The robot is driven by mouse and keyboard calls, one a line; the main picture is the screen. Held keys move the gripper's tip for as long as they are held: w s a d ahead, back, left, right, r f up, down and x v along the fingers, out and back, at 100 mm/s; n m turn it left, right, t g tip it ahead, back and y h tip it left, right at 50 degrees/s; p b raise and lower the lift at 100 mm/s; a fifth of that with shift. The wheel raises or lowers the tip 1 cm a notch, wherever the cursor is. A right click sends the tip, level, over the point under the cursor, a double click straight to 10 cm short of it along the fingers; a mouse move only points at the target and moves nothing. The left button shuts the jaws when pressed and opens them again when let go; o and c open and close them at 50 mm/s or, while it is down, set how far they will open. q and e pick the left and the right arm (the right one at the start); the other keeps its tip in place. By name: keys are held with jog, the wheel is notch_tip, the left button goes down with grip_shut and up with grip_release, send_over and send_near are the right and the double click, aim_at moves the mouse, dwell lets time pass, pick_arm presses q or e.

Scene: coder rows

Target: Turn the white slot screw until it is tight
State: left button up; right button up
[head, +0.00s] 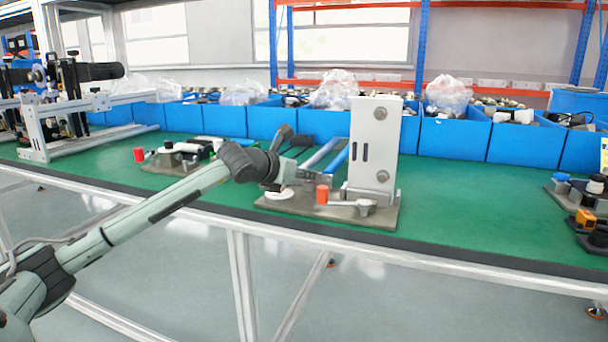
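My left arm reaches in from the left, and its gripper (275,183) is at the left end of a grey-brown fixture board (343,217) on the green bench. A white round piece (279,195) lies low on the board just under the gripper; it may be the white slot screw, but its slot is too small to make out. The gripper's fingers are small and partly hidden by my wrist, so I cannot tell whether they touch the piece or are open. My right gripper is not in view.
An upright white panel (368,150) and a red-orange cylinder (322,194) with a lever (352,204) stand on the same board. Blue bins (460,138) line the back. Another fixture (172,158) is to the left.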

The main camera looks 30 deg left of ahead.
pick_arm(q)
grip_shut()
jog(key=shift+a+f+m+h, duration=0.15)
jog(key=shift+m+h, duration=0.35)
jog(key=shift+h, duration=0.2)
jog(key=shift+a+m+h, duration=0.15)
jog(key=shift+m+h, duration=0.55)
jog(key=shift+w+a+m+g+h+p, duration=0.1)
jog(key=shift+m+g+h+p, duration=0.1)
jog(key=shift+m+h, duration=0.25)
jog(key=shift+a+m+g+h+p, duration=0.1)
jog(key=shift+m+g+h, duration=0.1)
jog(key=shift+m+h, duration=0.2)
jog(key=shift+h, duration=0.25)
jog(key=shift+m, duration=0.35)
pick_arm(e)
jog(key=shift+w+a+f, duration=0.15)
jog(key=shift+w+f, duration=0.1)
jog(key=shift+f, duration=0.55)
pick_arm(q)
jog(key=o, duration=0.8)
grip_release()
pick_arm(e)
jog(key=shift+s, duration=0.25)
